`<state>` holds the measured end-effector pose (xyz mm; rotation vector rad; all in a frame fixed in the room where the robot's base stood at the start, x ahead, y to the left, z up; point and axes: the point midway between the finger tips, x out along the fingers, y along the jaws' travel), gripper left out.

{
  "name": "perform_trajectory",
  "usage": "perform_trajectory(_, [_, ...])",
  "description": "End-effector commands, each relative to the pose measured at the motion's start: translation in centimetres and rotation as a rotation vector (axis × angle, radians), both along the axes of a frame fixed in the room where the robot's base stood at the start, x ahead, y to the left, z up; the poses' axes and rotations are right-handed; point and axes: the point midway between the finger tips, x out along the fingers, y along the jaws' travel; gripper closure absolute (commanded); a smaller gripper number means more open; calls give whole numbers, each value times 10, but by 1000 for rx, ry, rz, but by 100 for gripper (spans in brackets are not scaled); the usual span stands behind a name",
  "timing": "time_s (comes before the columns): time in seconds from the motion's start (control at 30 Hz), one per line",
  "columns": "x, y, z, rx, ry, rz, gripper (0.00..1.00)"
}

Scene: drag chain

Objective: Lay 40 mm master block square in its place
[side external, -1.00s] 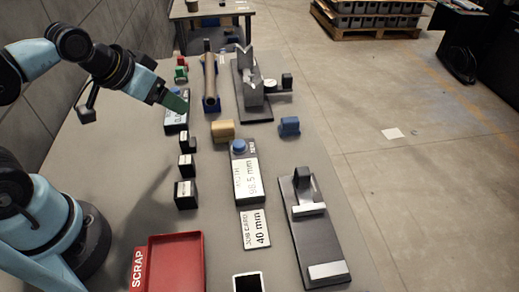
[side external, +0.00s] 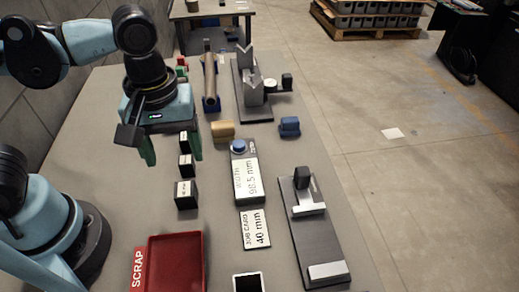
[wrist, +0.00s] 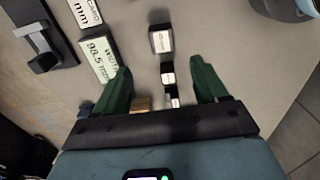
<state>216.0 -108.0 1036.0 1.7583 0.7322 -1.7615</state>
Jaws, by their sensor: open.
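Three dark blocks with white labels stand in a row: a near, larger one (side external: 186,194), a middle one (side external: 186,165) and a far one (side external: 184,140). Their labels are too small to read, so I cannot tell which is the 40 mm master block. My gripper (side external: 173,157) is open and empty, pointing down above the far part of the row. A job card (side external: 256,230) reads 40 mm. A dark fixture (side external: 318,240) with silver jaws lies at the right.
A red scrap tray (side external: 176,265) is at the front. A display unit (side external: 246,180) reads 98.5 mm. A brass block (side external: 222,130), a blue block (side external: 289,126) and a V-block stand (side external: 250,90) are farther back. Bare table lies between the blocks and the display.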

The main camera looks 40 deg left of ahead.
Motion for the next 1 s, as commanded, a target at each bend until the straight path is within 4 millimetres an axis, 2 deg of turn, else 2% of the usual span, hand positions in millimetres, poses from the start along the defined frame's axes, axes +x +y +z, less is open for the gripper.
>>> perform_trajectory(0.5, [1, 0, -54, -1, -2, -1, 28])
perform_trajectory(1.0, [-1, 1, -78, -1, -2, -1, 28])
